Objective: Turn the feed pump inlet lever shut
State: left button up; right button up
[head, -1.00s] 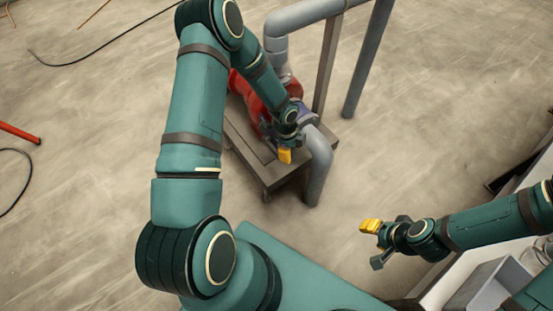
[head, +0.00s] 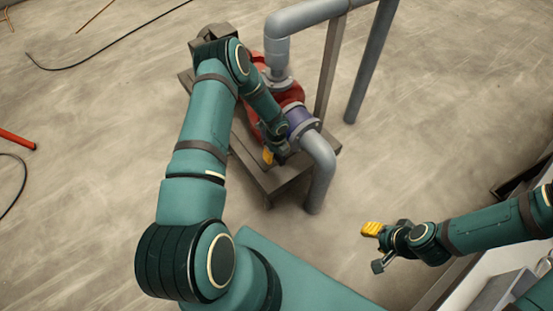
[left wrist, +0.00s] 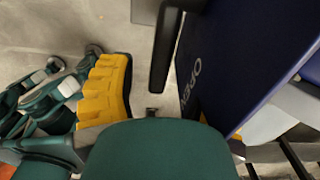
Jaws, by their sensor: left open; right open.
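The blue valve body (head: 299,121) sits between the red pump (head: 287,97) and a grey pipe elbow. It fills the right of the left wrist view as a large blue face (left wrist: 250,45) with partly visible lettering that seems to read "OPEN". A dark bar (left wrist: 166,55), apparently the lever, hangs left of that face. My left gripper (head: 268,157) is open at the valve's near left side. One yellow finger pad is left of the bar; the other is mostly hidden by the blue face. I cannot tell whether anything touches. My right gripper (head: 373,247) is open, well away.
A grey pipe (head: 305,18) rises from the pump, and the elbow (head: 320,165) drops to the floor at right. Posts stand behind. The pump rests on a low metal base (head: 270,180). Open concrete floor lies left of my left arm.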

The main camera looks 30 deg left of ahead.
pick_arm(q)
jog(key=shift+f, duration=1.25)
grip_shut()
